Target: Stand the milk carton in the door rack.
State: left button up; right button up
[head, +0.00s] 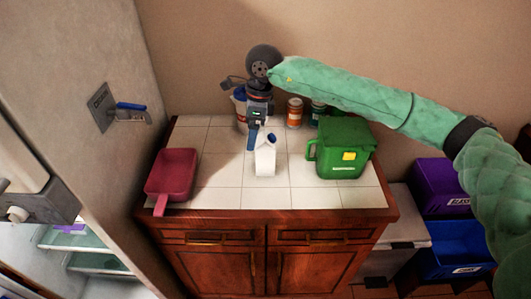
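The white milk carton (265,162) stands upright on the tiled counter top, near its middle. A blue patch at its top right looks like its cap. My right gripper (257,138) comes down from behind and above, at the carton's top. One blue finger shows beside the carton's upper left; the other is not clearly seen, so I cannot tell whether the gripper is shut on it. At lower left, glass-like shelves (95,262) show inside a pale opening, seemingly the fridge. I cannot make out the door rack clearly. My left gripper is not in view.
A red dustpan-like scoop (172,174) lies left on the counter (225,190). A green bin (343,150) stands right. Jars (294,112) stand at the back. A grey panel with a blue handle (130,107) rises at left. Purple (440,185) and blue (458,247) bins stand right.

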aim_at(266, 131)
jog(key=shift+t+h, duration=0.3)
jog(key=shift+h, duration=0.5)
jog(key=w+d, duration=0.2)
jog(key=d, duration=0.1)
jog(key=shift+w+d+r, duration=0.1)
jog(key=shift+w+r, duration=0.25)
jog(key=shift+r, duration=0.05)
jog(key=shift+w+d+f+b, duration=0.45)
jog(key=shift+f+b, duration=0.05)
jog(key=shift+b, duration=0.3)
jog(key=shift+s, duration=0.1)
jog(key=shift+f+p, duration=0.45)
jog(key=shift+f, duration=1)
jog(key=f+p, duration=0.1)
jog(key=f, duration=0.1)
jog(key=f+p, duration=0.1)
jog(key=p, duration=0.1)
jog(key=shift+a+f, duration=0.2)
jog(key=shift+f, duration=0.2)
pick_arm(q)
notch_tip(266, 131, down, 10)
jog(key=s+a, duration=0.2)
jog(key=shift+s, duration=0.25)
pick_arm(e)
jog(key=shift+f, duration=0.6)
jog(key=c, duration=1.6)
